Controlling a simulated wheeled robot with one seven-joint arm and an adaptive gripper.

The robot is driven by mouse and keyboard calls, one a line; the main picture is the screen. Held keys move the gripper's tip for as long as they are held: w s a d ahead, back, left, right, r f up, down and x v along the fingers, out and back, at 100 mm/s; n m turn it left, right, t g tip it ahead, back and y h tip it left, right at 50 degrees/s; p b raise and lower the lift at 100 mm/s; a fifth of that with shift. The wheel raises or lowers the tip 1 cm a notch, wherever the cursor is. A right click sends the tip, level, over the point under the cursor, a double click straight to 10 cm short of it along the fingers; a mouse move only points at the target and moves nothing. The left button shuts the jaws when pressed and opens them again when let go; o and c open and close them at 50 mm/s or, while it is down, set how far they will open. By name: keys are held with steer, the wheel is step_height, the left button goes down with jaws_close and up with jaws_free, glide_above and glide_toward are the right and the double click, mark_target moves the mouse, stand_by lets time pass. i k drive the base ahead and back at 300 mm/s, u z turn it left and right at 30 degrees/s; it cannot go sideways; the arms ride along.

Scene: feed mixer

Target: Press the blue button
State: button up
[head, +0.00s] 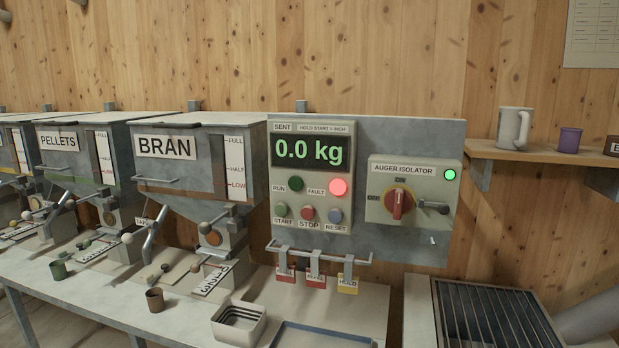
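The blue button (335,216) sits at the lower right of the grey control box (326,150), above a RESET label. To its left on the same row are a red button (307,213) labelled STOP and a green button (281,210) labelled START. Above them the FAULT lamp (338,187) glows red and the RUN lamp (296,184) is dark green. The display (312,151) reads 0.0 kg. My gripper is not in view.
Right of the box is the auger isolator (414,190) with a red rotary handle and lit green lamp. A rail (320,256) with hanging tags projects below the buttons. The BRAN hopper (200,160) stands left. A white container (238,323) and blue-rimmed tray (320,335) lie below.

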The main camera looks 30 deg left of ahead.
mark_target(335, 215)
steer(key=k, duration=1.35)
steer(key=u, duration=0.75)
steer(key=i, duration=1.3)
steer(key=z, duration=0.2)
